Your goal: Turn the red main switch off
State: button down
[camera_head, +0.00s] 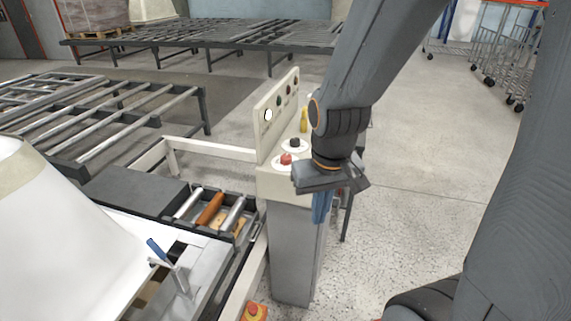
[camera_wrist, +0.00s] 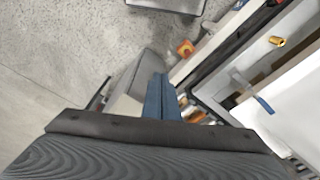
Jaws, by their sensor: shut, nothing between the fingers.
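A cream control console (camera_head: 264,128) stands on a grey pedestal (camera_head: 292,250). Its sloped top carries a red knob (camera_head: 286,159) and a black knob (camera_head: 294,144), each on a white plate. Its upright panel has several small round controls. I cannot tell which red control is the main switch; it may be hidden behind my arm. My gripper (camera_head: 322,207) hangs at the right side of the console, pointing down, with blue fingers together and empty. In the wrist view the shut fingers (camera_wrist: 161,98) are beside the grey pedestal (camera_wrist: 127,85); contact is unclear.
A yellow box with a red button (camera_head: 254,312) sits low by the pedestal; it also shows in the wrist view (camera_wrist: 186,48). A roller conveyor (camera_head: 210,209) and a white tub shell (camera_head: 50,240) are at the left.

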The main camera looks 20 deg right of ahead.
aim_at(287, 159)
jog(key=u, duration=0.05)
jog(key=k, duration=0.55)
jog(key=z, duration=0.25)
jog(key=i, duration=1.2)
jog(key=u, duration=0.9)
